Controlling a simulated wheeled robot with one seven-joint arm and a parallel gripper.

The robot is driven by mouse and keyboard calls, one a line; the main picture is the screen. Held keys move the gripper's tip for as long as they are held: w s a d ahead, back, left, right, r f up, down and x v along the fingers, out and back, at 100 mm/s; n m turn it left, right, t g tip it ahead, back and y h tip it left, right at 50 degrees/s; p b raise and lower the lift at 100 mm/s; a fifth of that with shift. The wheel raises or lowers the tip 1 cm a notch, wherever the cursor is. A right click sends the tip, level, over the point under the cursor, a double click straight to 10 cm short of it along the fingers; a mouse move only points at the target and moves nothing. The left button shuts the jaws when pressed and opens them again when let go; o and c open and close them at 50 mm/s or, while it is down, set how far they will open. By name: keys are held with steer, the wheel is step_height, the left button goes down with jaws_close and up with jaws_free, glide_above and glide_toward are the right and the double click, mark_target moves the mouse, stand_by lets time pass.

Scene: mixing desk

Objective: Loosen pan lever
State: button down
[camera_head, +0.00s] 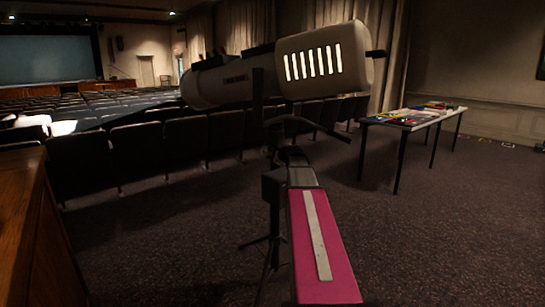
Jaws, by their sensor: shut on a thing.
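A large pale followspot (215,84) with a lit, slotted rear housing (325,62) sits on a dark yoke (258,90) above a tripod stand (271,225). My magenta arm reaches forward to the stand's head. My dark gripper (282,146) is at the head, just under the lamp, and is shut on what appears to be the pan lever. A thin dark bar (328,131) sticks out to the right above the gripper; I cannot tell whether it is part of that lever. The fingertips and the grip itself are dark and hard to make out.
Rows of dark seats (140,145) fill the left behind the stand, facing a screen (45,60). A wooden counter (22,215) stands close at left. A table with coloured items (415,117) is at right. The carpet (430,220) between is clear.

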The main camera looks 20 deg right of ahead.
steer(key=shift+w+a+r+g+h, duration=0.15)
steer(key=shift+r+g+h, duration=0.35)
steer(key=shift+g, duration=0.5)
steer(key=shift+r, duration=0.1)
steer(key=c, duration=0.9)
jaws_free()
steer(key=v, duration=1)
steer(key=shift+s+d+r, duration=0.15)
steer(key=shift+s+d, duration=0.15)
steer(key=shift+s, duration=0.05)
